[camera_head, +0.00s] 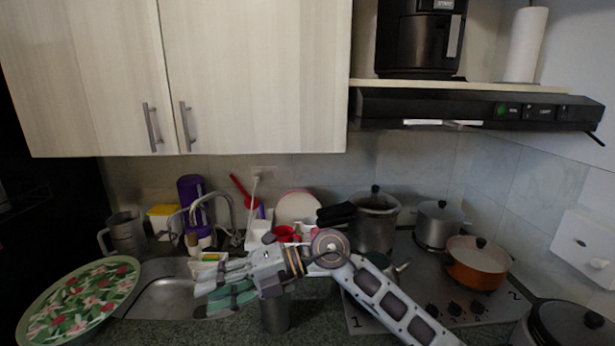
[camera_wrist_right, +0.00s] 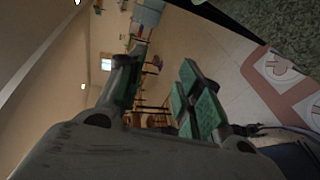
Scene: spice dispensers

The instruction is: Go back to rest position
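My right arm comes in from the lower right of the head view. Its gripper (camera_head: 208,287) points left over the counter, by the sink. In the wrist view the green-padded fingers of this gripper (camera_wrist_right: 160,90) stand apart with nothing between them. Past them, that view shows a tilted picture of the room and floor. My left gripper is in neither view.
The steel sink (camera_head: 165,298) lies by the gripper, with a floral green tray (camera_head: 80,305) at its left. A metal cup (camera_head: 276,313) stands just below the gripper. Pots and an orange pan (camera_head: 476,268) sit on the stove at right. Cabinets (camera_head: 250,80) hang above.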

